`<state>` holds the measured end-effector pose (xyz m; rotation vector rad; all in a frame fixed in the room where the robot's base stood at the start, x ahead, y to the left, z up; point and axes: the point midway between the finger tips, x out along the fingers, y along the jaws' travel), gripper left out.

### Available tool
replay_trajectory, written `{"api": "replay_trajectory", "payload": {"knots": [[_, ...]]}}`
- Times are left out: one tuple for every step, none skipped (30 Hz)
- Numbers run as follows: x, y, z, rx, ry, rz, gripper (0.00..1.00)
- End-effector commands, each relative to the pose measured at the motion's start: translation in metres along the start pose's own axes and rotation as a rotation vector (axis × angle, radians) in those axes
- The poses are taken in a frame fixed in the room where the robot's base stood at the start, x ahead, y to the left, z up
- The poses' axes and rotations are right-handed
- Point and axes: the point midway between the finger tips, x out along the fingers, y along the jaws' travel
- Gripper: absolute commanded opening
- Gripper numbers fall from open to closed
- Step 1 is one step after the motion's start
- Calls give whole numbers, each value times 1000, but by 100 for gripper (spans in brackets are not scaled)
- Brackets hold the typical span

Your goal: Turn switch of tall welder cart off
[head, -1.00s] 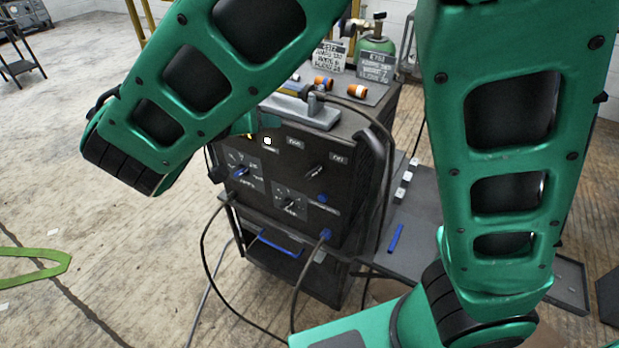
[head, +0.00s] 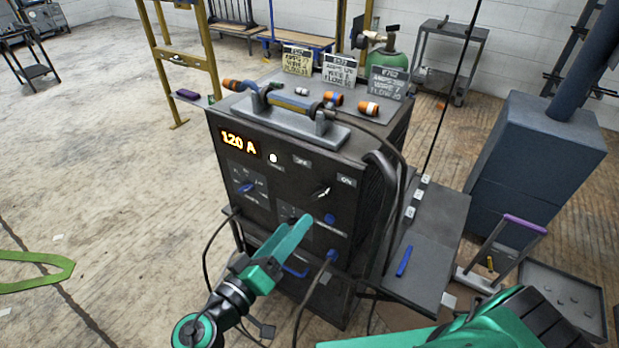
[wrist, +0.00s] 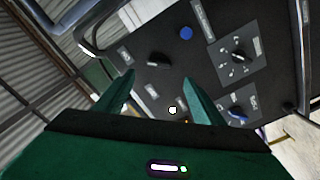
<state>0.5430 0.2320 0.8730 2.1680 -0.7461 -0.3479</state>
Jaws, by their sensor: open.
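The welder cart (head: 283,250) is a tall dark box with a lit "120 A" display (head: 238,142) and a white indicator lamp (head: 273,158). Its black switch (head: 320,193) sits below two small labels, OFF to the left and ON to the right. The switch handle slants, its upper right end toward the ON side. In the wrist view the switch (wrist: 158,58) lies beyond the fingertips, roughly between them. My gripper (head: 302,228) is open and empty in front of the panel, below the switch in the head view. It partly hides the lower dial.
A blue knob (head: 247,187) and a blue button (head: 330,218) are near the switch. Cables hang from the front. A side shelf (head: 430,250) with a blue marker juts out right. A blue-grey cabinet (head: 535,160) stands further right. Floor at left is open.

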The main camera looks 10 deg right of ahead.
Motion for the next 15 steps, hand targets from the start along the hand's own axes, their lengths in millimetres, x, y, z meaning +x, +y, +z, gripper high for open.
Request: {"api": "replay_trajectory", "payload": {"knots": [[4,0,0,-1,0,3,62],[7,0,0,-2,0,3,62],[12,1,0,-1,0,3,62],[16,1,0,-1,-1,3,62],[21,1,0,-1,-1,4,62],[28,1,0,-2,-2,3,62],[34,1,0,-2,-3,4,62],[39,1,0,-1,-2,4,62],[46,1,0,-1,-2,4,62],[52,1,0,-2,-2,3,62],[57,1,0,-2,-2,3,62],[64,1,0,-1,-2,4,62],[69,1,0,-1,-1,3,62],[74,1,0,-1,-1,3,62],[79,1,0,-1,-2,2,62]]}}
